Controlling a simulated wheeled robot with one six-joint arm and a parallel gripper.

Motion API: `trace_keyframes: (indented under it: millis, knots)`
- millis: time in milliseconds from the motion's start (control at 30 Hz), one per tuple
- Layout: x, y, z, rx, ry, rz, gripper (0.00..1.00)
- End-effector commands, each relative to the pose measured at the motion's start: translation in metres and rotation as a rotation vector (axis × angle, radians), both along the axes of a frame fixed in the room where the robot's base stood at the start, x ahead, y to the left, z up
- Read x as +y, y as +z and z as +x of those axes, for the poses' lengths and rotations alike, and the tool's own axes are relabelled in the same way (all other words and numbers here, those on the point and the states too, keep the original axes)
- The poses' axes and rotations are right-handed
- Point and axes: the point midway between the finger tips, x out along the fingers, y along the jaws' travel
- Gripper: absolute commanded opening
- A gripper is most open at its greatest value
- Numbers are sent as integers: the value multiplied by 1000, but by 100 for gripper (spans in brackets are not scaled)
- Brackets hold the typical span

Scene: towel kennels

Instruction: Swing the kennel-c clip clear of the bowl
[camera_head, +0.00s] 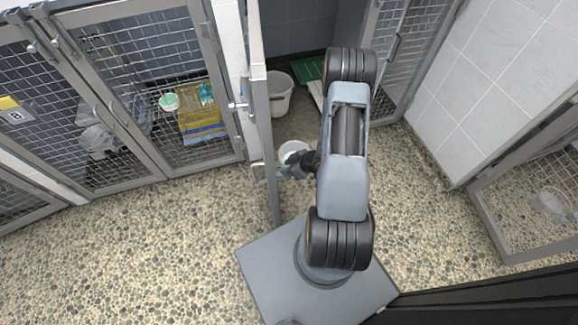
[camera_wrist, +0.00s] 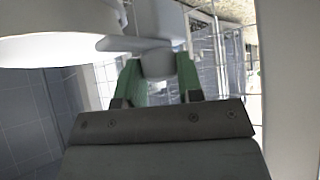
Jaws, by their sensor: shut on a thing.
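My gripper (camera_head: 287,170) is beside an open kennel door (camera_head: 263,120), seen almost edge-on in the head view. In the wrist view its green fingers (camera_wrist: 157,82) are shut on the rounded grey end of a clip (camera_wrist: 157,62). A flat grey bar of the clip reaches left from there, under the rim of a large white bowl (camera_wrist: 55,35). I cannot tell whether bar and bowl touch. The bowl also shows in the head view (camera_head: 293,149), just beyond my gripper and partly hidden by my arm. No kennel letter shows on this door.
A white bucket (camera_head: 281,95) and a green mat (camera_head: 311,69) lie farther back. A shut kennel at left holds a yellow bag (camera_head: 201,124) and a green-topped tub (camera_head: 169,102); a "B" tag (camera_head: 15,114) hangs beside it. Pebbled floor (camera_head: 130,250) is clear at front left.

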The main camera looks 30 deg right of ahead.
Motion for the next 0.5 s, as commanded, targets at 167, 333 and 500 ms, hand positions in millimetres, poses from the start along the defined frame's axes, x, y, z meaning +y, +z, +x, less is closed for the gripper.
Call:
trace_keyframes:
  millis: [167,333,500]
  knots:
    - [4,-5,-5,16,-164,4,10]
    - [5,-6,-6,16,-319,3,10]
    - [6,-6,-6,16,-457,2,10]
